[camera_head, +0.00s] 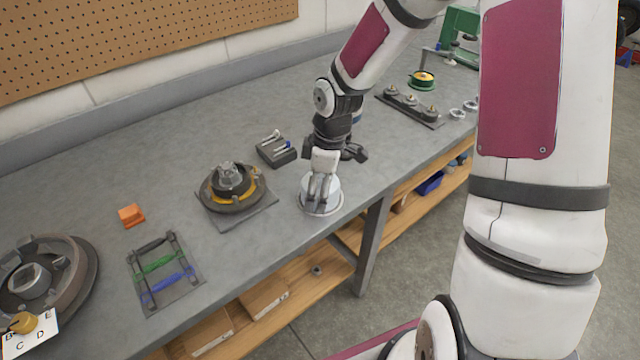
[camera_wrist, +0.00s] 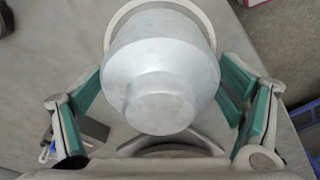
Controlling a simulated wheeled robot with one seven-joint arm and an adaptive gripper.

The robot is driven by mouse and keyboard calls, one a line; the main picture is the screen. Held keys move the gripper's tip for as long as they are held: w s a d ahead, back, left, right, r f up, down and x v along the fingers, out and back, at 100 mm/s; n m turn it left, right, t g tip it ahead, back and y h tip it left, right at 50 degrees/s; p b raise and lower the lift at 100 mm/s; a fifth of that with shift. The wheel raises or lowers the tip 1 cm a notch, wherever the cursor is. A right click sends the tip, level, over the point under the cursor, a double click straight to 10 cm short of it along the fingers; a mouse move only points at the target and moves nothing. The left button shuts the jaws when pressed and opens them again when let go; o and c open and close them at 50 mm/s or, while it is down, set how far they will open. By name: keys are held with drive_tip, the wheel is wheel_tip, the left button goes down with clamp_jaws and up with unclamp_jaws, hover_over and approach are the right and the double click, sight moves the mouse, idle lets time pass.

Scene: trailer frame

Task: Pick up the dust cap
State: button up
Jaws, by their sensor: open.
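The dust cap (camera_head: 333,195) is a silver, stepped round cup near the front edge of the workbench. In the head view it is partly hidden behind my gripper (camera_head: 319,186). In the wrist view the dust cap (camera_wrist: 160,70) fills the upper middle, with its narrower end facing the camera and a pale rim around its far end. My gripper (camera_wrist: 160,102) is open, with one green-padded finger on each side of the cap. Gaps show between the pads and the cap in the wrist view. Whether a fingertip touches it lower down cannot be told.
The bench (camera_head: 105,195) holds a hub on a plate (camera_head: 235,187), a dark block with bolts (camera_head: 277,151), an orange block (camera_head: 131,215) and a rack with coloured handles (camera_head: 165,271). A dark strip with several fittings (camera_head: 410,106) lies to the right. Bare bench surrounds the cap.

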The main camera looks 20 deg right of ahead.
drive_tip(key=c, duration=1)
drive_tip(key=shift+o, duration=0.2)
drive_tip(key=shift+r, duration=0.1)
